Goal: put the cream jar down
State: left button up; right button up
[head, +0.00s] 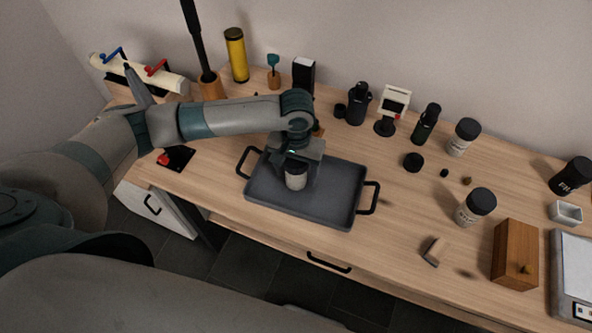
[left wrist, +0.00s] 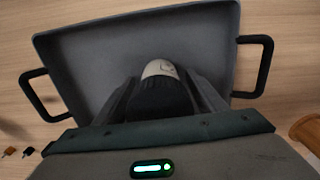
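The cream jar (head: 296,177), pale with a dark lid, is between the fingers of my left gripper (head: 294,170) above the left part of the dark grey tray (head: 335,213). In the left wrist view the jar's black lid (left wrist: 160,98) and pale side (left wrist: 160,68) show between the two fingers, which look closed on it. The tray (left wrist: 90,55) lies beneath. I cannot tell whether the jar's base touches the tray floor. My right gripper is not in view.
The tray has black handles (head: 369,198) at both ends. Two similar black-lidded jars (head: 463,138) (head: 474,207) stand to the right. A wooden box (head: 514,255) and a scale (head: 574,275) are at far right. Black bottles (head: 358,103) stand behind. The tray's right half is clear.

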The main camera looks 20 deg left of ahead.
pick_arm(q)
jog(key=shift+r, duration=0.15)
notch_tip(320, 180, up, 11)
jog(key=shift+f+b, duration=0.2)
jog(key=shift+b, duration=0.9)
jog(key=shift+r, duration=0.75)
